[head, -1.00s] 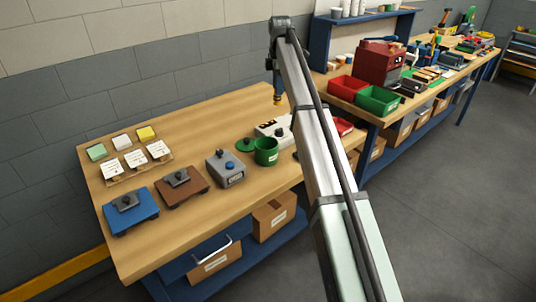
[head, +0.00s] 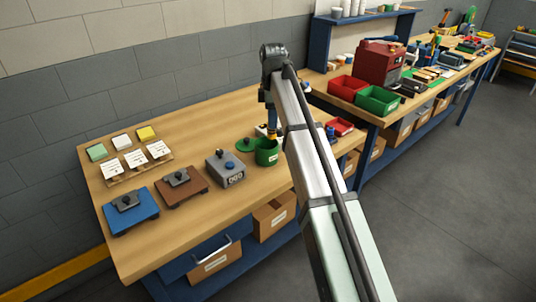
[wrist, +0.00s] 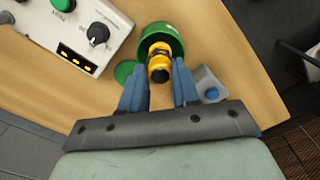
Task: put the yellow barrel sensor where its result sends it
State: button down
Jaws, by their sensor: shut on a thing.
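The yellow barrel sensor (wrist: 159,62), with dark bands, is between the blue fingertips of my gripper (wrist: 158,80) in the wrist view. My gripper is shut on it. In the head view my gripper (head: 271,126) is directly above the green pot (head: 267,156), pointing down. In the wrist view the sensor overlaps the green pot's (wrist: 172,30) opening; I cannot tell whether its lower end is inside. A white tester (wrist: 75,30) with a black knob, a green button and small yellow lights stands beside the pot. In the head view my arm mostly hides the tester.
A green disc (head: 246,145) lies beside the pot. A grey box with a blue button (head: 225,168) and brown (head: 183,187) and blue (head: 132,212) fixtures stand leftward. Red (head: 347,87) and green (head: 379,101) bins are on the farther bench. The bench's back middle is clear.

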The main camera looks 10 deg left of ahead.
jog(key=shift+f, duration=2.35)
jog(key=c, duration=0.8)
grip_release()
jog(key=shift+o, duration=0.2)
jog(key=shift+r, duration=0.1)
notch_tip(320, 180, up, 14)
jog(key=shift+f, duration=0.2)
